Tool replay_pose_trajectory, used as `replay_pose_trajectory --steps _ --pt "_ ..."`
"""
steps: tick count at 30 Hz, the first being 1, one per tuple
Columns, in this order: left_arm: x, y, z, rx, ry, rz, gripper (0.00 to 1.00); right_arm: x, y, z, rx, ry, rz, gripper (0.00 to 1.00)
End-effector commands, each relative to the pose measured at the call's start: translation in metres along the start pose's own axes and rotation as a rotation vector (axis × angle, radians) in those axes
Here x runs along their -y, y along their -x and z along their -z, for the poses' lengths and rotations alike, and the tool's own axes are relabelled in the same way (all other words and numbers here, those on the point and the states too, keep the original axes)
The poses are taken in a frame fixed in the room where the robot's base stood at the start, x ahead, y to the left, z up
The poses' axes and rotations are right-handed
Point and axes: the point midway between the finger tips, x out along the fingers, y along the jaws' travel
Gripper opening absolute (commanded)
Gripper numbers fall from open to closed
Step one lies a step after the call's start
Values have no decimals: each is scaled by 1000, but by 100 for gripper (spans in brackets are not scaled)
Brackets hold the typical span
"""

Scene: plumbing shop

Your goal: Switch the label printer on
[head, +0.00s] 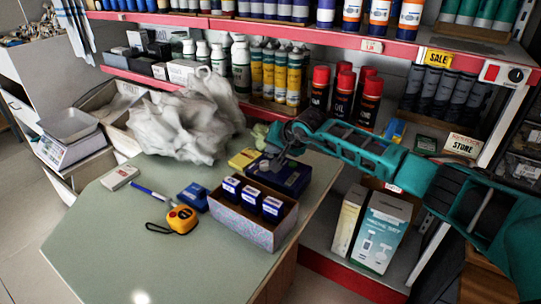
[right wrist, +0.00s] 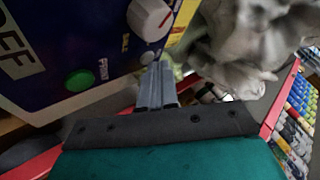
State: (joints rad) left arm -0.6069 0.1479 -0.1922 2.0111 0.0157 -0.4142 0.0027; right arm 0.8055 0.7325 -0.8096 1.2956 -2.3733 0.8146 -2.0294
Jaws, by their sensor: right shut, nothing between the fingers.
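The label printer (head: 291,178) appears to be the dark blue box on the green counter, behind the open carton. In the right wrist view its blue-and-white panel (right wrist: 105,48) fills the upper left. My right gripper (head: 272,158) is over the printer, fingers together and empty. In the wrist view its fingertips (right wrist: 158,68) are beside the small grey button; whether they touch it is unclear. My left gripper is not in view.
An open carton (head: 239,232) of small blue boxes stands in front of the printer. A crumpled whitish plastic bag (head: 190,120) lies behind it to the left. A tape measure (head: 182,219) and a scale (head: 70,140) are further left. Red-edged shelves (head: 330,38) stand behind. The counter's front left is clear.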

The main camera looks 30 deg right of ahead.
Motion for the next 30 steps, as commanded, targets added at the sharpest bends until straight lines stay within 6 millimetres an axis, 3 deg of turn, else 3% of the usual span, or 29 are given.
replay_pose_trajectory --steps 30 --pt "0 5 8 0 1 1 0 10 14 11 -1 0 0 0"
